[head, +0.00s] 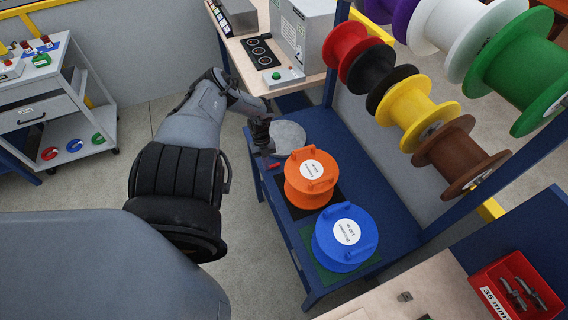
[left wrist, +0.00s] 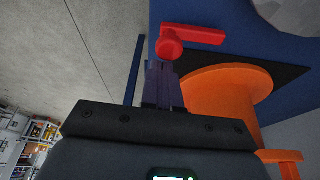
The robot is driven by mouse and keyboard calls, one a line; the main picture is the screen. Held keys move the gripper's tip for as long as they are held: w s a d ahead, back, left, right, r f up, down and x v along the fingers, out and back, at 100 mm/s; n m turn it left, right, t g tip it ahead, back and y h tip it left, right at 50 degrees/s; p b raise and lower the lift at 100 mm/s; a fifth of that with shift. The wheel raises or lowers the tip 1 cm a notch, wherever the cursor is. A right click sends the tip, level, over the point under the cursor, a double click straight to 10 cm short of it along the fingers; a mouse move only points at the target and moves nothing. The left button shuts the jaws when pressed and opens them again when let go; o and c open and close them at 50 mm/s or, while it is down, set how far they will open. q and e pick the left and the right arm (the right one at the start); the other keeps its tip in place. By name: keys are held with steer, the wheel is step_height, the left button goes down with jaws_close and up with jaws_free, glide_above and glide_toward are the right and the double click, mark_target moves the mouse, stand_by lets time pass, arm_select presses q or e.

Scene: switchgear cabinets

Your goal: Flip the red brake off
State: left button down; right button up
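The red brake (left wrist: 190,37) is a small lever with a round hub and a flat arm. In the left wrist view it sits at the edge of the blue bench, its arm pointing right. In the head view the brake (head: 273,166) is a small red piece left of the orange spool (head: 312,178). My left gripper (head: 266,148) is just above and beside it. In the left wrist view the gripper (left wrist: 164,70) has its fingers close together, with nothing seen between them. The tips are close to the hub; I cannot tell whether they touch. My right gripper is not in view.
A blue spool (head: 345,238) stands in front of the orange one on the blue bench (head: 365,185). A grey disc (head: 289,137) lies behind the orange spool. Several coloured reels hang at upper right. A red box (head: 515,288) is at lower right. Floor is clear left of the bench.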

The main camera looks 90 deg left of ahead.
arm_select(q)
steer(key=p+v, duration=0.6)
steer(key=v, duration=0.4)
steer(key=shift+w, duration=0.2)
steer(key=shift+s, duration=0.1)
